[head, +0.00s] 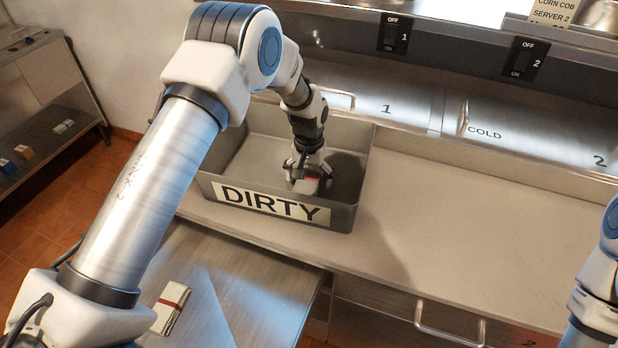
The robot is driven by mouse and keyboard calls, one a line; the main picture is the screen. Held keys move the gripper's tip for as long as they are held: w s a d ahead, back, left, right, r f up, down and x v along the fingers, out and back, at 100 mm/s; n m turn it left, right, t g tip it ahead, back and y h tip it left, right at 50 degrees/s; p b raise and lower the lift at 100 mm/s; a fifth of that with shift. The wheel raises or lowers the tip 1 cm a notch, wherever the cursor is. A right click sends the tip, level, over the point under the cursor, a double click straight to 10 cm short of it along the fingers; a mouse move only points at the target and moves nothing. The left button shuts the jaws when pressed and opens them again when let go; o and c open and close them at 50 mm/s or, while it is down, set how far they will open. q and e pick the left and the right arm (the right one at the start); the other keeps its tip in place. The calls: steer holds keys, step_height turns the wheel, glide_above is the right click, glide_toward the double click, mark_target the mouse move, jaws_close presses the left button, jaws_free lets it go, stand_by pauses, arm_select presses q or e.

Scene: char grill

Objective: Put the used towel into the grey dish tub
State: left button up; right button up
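The grey dish tub (364,180), labelled DIRTY, stands on the left part of the counter. My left gripper (308,183) reaches down inside it, fingers pointing down. A small white towel with red on it (306,187) shows between the fingers, low in the tub. The fingers lie on both sides of the towel; whether they press on it or stand apart is too small to tell. Another folded white towel with a red band (171,307) lies on the metal surface at the lower left, partly beside my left arm. My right gripper is out of view.
The pale counter (470,230) right of the tub is clear. Behind it are metal lids with handles (464,118) and switch plates (524,58). A drawer handle (448,333) sticks out below the counter front. A shelf rack (45,130) stands at far left.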

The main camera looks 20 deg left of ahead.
mark_target(309, 181)
arm_select(q)
steer(key=shift+s+r, duration=0.1)
steer(key=shift+r, duration=0.4)
step_height(309, 181, up, 12)
steer(key=b, duration=0.3)
steer(key=shift+f, duration=0.25)
steer(key=shift+f, duration=0.1)
